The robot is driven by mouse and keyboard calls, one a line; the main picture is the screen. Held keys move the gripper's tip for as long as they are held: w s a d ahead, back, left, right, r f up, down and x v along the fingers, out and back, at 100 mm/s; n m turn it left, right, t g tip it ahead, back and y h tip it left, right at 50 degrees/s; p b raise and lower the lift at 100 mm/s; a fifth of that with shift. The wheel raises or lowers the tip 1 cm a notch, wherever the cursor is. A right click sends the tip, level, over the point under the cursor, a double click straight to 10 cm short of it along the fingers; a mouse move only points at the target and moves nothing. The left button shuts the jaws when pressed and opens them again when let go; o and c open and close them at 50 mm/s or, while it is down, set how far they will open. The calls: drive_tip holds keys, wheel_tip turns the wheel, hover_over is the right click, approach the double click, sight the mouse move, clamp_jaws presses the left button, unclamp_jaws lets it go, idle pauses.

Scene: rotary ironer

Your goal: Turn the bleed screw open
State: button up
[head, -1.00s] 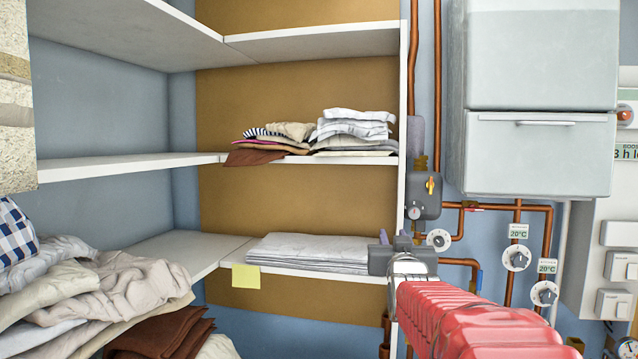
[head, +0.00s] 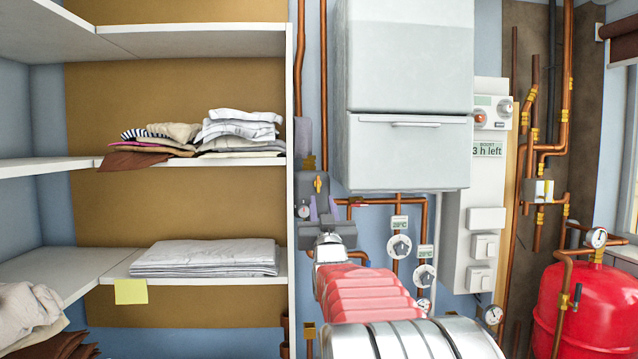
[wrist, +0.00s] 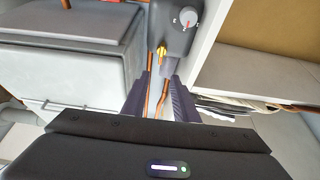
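A grey valve body (head: 318,188) with a small yellow handle (head: 318,184) and a round dial (head: 303,211) is on the copper pipes right of the shelves. I cannot tell whether the yellow handle is the bleed screw. In the wrist view the valve body (wrist: 178,35) is at the top, with the yellow handle (wrist: 162,51) and dial (wrist: 187,18) on it. My gripper (head: 323,208) is just in front of and below the yellow handle. In the wrist view my gripper (wrist: 160,88) is open and empty, its two dark fingers apart and pointing toward the valve body.
Shelves with folded laundry (head: 205,258) stand to the left. A grey cabinet (head: 405,100) hangs above right of my gripper. White knobs (head: 400,246) on copper pipes are close to the right. A red tank (head: 590,310) stands at far right.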

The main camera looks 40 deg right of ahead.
sight(319, 180)
drive_tip(key=shift+x, duration=6.25)
drive_tip(key=shift+f, duration=0.15)
clamp_jaws()
drive_tip(key=shift+d, duration=0.2)
drive_tip(key=shift+a+f, duration=0.1)
